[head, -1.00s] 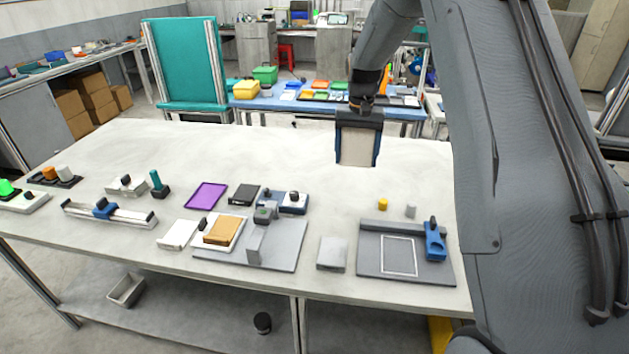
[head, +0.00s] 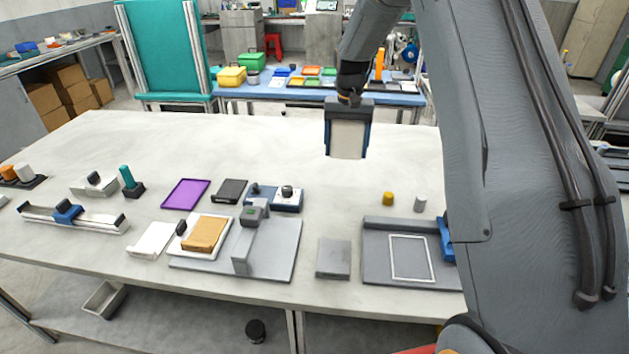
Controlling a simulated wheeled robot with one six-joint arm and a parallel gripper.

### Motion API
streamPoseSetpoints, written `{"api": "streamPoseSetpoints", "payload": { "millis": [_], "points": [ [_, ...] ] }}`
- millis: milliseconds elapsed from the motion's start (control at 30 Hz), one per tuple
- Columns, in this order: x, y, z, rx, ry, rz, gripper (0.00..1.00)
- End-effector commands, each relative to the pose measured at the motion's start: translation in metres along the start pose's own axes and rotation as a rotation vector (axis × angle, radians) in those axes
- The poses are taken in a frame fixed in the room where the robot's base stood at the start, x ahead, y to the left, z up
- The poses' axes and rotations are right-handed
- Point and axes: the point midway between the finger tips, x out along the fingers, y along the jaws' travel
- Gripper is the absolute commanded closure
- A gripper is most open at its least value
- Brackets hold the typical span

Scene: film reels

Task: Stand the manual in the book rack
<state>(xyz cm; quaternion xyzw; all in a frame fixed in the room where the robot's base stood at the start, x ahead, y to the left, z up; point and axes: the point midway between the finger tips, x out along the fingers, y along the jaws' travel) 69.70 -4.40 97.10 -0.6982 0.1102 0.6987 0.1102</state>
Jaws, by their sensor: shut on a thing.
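My gripper (head: 348,150) hangs from the arm above the back half of the white table, fingers down. Its two dark blue fingers are on either side of a pale beige, flat, book-like slab (head: 348,138), which appears to be the manual. The slab is held upright, seemingly clear of the table top. Its far side is hidden. I cannot pick out a book rack with certainty in the head view.
The white table (head: 270,150) is bare in its back half. Along the front are a purple tray (head: 185,194), a grey fixture with a post (head: 275,250), a grey block (head: 333,258) and a grey framed board (head: 376,262). A blue table (head: 300,96) stands behind.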

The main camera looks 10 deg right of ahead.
Motion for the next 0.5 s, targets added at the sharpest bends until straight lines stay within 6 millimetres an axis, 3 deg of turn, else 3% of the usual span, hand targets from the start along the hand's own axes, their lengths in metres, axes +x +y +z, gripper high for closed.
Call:
{"api": "streamPoseSetpoints", "payload": {
  "millis": [233,500],
  "points": [
    [0.019,-0.003,-0.002,-0.003,-0.001,0.0,0.52],
    [0.06,-0.002,-0.001,-0.002,-0.001,0.0,0.52]
  ]
}}
